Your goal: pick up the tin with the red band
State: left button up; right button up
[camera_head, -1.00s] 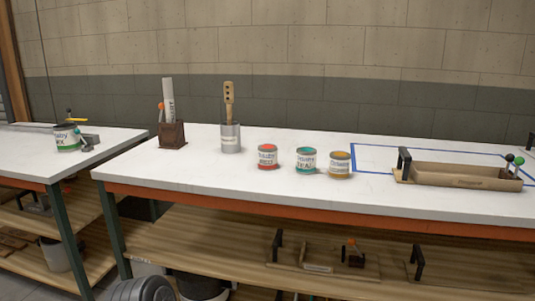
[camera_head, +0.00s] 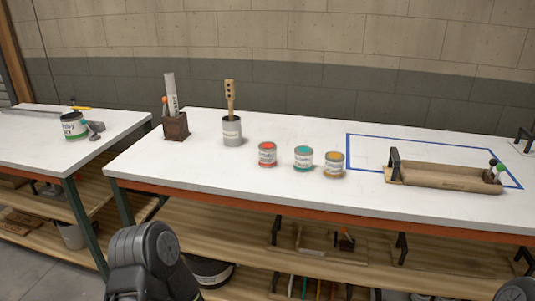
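The tin with the red band (camera_head: 267,155) stands upright on the white workbench, left of the middle of the row of three small tins. A tin with a teal lid (camera_head: 303,159) stands just to its right, and a tin with an orange-yellow lid (camera_head: 333,163) stands right of that. All three are apart from any gripper. A dark grey part of my arm shows at the bottom left, and a small piece shows at the bottom right corner. Neither of my grippers is in view.
A metal can (camera_head: 232,131) holding a wooden paddle and a brown holder (camera_head: 175,127) stand to the left. The bench front (camera_head: 190,180) is clear.

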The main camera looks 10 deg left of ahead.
aim_at(266, 152)
jog(key=j+z, duration=0.1)
jog(key=z, duration=0.7)
jog(key=j+z, duration=0.15)
jog(key=z, duration=0.25)
jog(key=k+j+z, duration=0.1)
jog(key=j+z, duration=0.15)
jog(key=j, duration=0.15)
jog(key=k+j+z, duration=0.1)
jog(key=j+z, duration=0.15)
jog(key=j, duration=0.15)
jog(key=k+j+z, duration=0.25)
jog(key=j, duration=0.15)
jog(key=k+j+z, duration=0.2)
jog(key=j, duration=0.15)
jog(key=k+j+z, duration=0.25)
jog(key=k+j, duration=0.25)
jog(key=j, duration=0.15)
jog(key=k+j, duration=0.5)
jog(key=j, duration=0.25)
jog(key=z, duration=0.05)
